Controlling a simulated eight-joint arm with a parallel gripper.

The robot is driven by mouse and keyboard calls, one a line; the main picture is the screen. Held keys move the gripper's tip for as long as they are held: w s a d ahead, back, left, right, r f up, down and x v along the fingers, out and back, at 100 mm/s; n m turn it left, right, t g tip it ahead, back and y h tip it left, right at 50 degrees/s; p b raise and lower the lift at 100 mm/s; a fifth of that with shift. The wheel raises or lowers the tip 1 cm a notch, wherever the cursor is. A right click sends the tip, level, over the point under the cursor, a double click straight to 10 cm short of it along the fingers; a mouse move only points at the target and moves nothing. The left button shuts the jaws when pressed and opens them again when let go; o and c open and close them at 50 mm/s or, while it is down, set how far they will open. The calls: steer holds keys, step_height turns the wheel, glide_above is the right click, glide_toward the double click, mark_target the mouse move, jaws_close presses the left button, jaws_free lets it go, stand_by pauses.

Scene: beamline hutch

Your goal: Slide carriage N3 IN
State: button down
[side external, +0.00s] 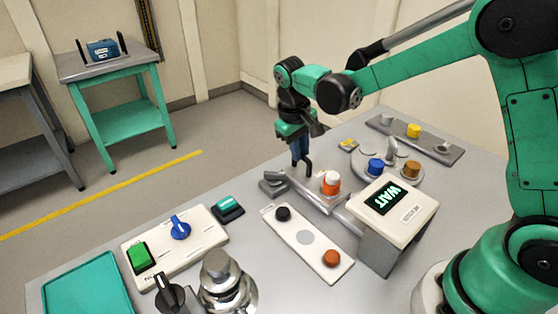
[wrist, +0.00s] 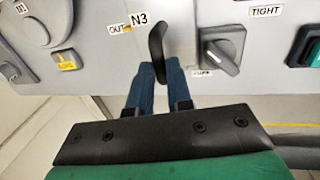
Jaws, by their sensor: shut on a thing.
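The label N3 (wrist: 140,18) shows at the top of the wrist view, beside a small tag reading OUT (wrist: 118,28). Just right of it is a black curved handle (wrist: 157,42). My gripper (wrist: 159,72) has its two blue fingers shut on this handle, one on each side. In the side view my gripper (side external: 302,158) reaches down to the far end of a grey rail (side external: 305,186). An orange-and-white capped piece (side external: 331,183) stands on the rail. How the handle joins the carriage is hidden.
A grey knob (wrist: 222,55) with a TIGHT label (wrist: 265,11) sits right of the handle. A display reading WAIT (side external: 384,199) stands at the rail's near end. A white plate (side external: 306,238) with black and orange knobs lies in front. A yellow tag (wrist: 66,60) is at left.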

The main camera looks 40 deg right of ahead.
mark_target(314, 182)
steer(key=shift+s, duration=2.3)
steer(key=c, duration=0.8)
jaws_free()
steer(key=shift+a+r, duration=0.2)
steer(key=shift+r, duration=0.75)
steer(key=shift+a+r, duration=0.15)
steer(key=shift+r, duration=0.75)
steer(key=shift+a+r, duration=0.2)
steer(key=shift+r, duration=0.75)
